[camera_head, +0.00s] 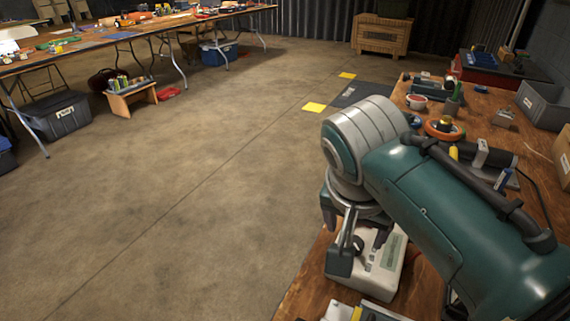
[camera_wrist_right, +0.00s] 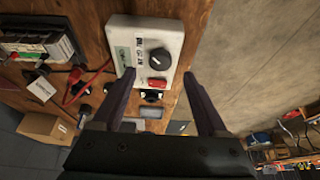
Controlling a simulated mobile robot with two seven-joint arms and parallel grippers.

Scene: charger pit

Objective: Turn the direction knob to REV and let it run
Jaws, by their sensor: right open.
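A pale control box (camera_head: 388,264) sits on the wooden bench below my right gripper in the head view. The box (camera_wrist_right: 176,32) shows close up in the right wrist view, with a black round knob (camera_wrist_right: 160,59), a red rocker or button (camera_wrist_right: 158,83) and a greenish label (camera_wrist_right: 123,60). Dark lettering beside the knob is too small to read, so the setting it points to is unclear. My right gripper (camera_wrist_right: 159,75) is open and empty. My left gripper is not in view.
The wooden bench (camera_head: 300,270) holds a red cup (camera_head: 416,102), an orange ring-shaped item (camera_head: 444,130) and a grey bin (camera_head: 540,105). Red and black leads (camera_wrist_right: 88,82) lie beside the box in the wrist view. Open concrete floor (camera_head: 180,190) lies left of the bench.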

